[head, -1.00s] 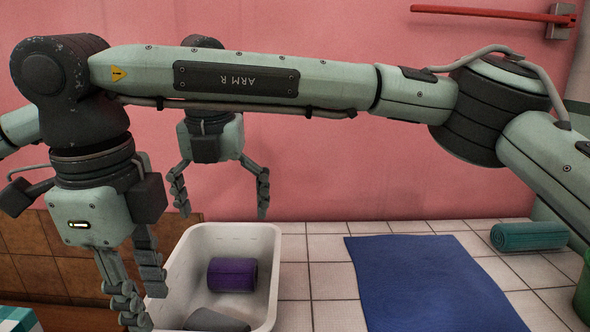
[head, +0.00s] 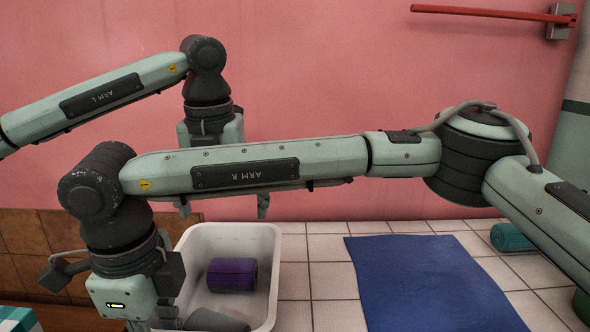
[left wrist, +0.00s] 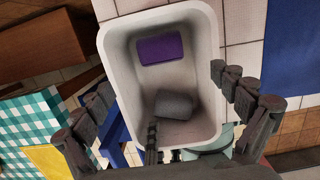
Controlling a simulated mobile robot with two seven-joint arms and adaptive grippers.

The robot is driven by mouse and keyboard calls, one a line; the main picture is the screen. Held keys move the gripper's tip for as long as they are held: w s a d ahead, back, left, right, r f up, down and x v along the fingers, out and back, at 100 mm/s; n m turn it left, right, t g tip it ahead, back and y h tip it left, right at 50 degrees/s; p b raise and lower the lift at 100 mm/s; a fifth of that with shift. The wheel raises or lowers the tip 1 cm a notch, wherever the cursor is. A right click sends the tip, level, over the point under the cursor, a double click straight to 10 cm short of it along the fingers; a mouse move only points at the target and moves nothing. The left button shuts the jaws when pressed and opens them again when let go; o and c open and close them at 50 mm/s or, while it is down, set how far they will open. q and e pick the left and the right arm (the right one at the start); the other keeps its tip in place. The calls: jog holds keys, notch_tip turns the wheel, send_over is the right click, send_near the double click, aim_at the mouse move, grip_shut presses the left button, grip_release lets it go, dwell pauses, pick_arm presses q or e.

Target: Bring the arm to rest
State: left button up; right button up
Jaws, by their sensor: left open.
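My left gripper (head: 224,208) hangs fingers-down at the back, in front of the pink wall, partly hidden behind my right arm. In the left wrist view its fingers (left wrist: 161,80) are spread wide with nothing between them, above the white bin (left wrist: 211,95). My right arm crosses the head view from the right. My right gripper (head: 125,300) hangs at the lower left, beside the bin. Its fingertips are cut off by the frame's lower edge.
The bin (head: 274,262) holds a purple roll (head: 232,275) and a grey roll (head: 212,321). A blue mat (head: 425,285) lies on the tiled counter. A teal roll (head: 511,238) is partly behind my right arm. A red bar (head: 490,13) is on the wall.

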notch_tip(320, 180, down, 3)
jog(key=shift+w+r, duration=0.15)
jog(key=shift+r, duration=0.05)
pick_arm(q)
jog(key=f, duration=0.4)
jog(key=shift+w+f, duration=0.45)
jog(key=shift+f, duration=0.5)
jog(key=shift+r, duration=0.1)
